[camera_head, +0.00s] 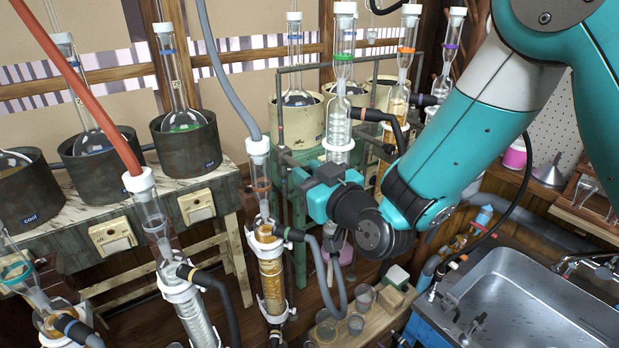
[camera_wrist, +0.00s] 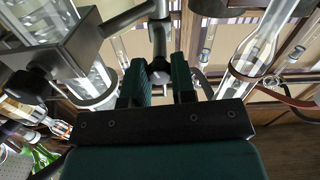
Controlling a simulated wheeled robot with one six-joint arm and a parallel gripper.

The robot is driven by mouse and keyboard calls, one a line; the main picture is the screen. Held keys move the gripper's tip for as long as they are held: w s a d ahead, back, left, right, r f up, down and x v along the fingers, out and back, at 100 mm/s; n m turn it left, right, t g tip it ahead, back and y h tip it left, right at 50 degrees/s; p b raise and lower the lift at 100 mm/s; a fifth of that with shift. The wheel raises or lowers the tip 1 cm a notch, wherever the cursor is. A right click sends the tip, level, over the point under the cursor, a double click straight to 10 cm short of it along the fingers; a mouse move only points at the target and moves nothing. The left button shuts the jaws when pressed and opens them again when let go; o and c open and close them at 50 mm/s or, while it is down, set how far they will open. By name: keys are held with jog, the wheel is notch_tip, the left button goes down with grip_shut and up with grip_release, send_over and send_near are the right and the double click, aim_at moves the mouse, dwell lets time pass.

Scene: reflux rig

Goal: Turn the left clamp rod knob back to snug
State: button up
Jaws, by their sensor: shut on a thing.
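My gripper (camera_head: 301,180) reaches in beside the upright metal frame rod (camera_head: 281,112) in the head view; the knob is too hidden there to make out. In the wrist view my gripper (camera_wrist: 160,84) has its two dark green fingers on either side of a dark grey knob (camera_wrist: 159,45) on a metal rod, shut on it. A grey clamp block (camera_wrist: 62,52) with a rod sits left of the fingers, close to a glass condenser. The fingers hide part of the knob, and no mark shows how tight it is.
A glass condenser (camera_head: 338,128) stands just behind my gripper, and another condenser (camera_head: 268,262) with hoses stands to the left. A black hose (camera_head: 515,190) hangs under my arm. The metal sink (camera_head: 530,305) is at lower right.

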jog(key=n+b, duration=0.7)
jog(key=b, duration=0.1)
jog(key=shift+f+b, duration=0.1)
jog(key=shift+b, duration=0.25)
jog(key=shift+n, duration=0.4)
jog(key=o, duration=0.9)
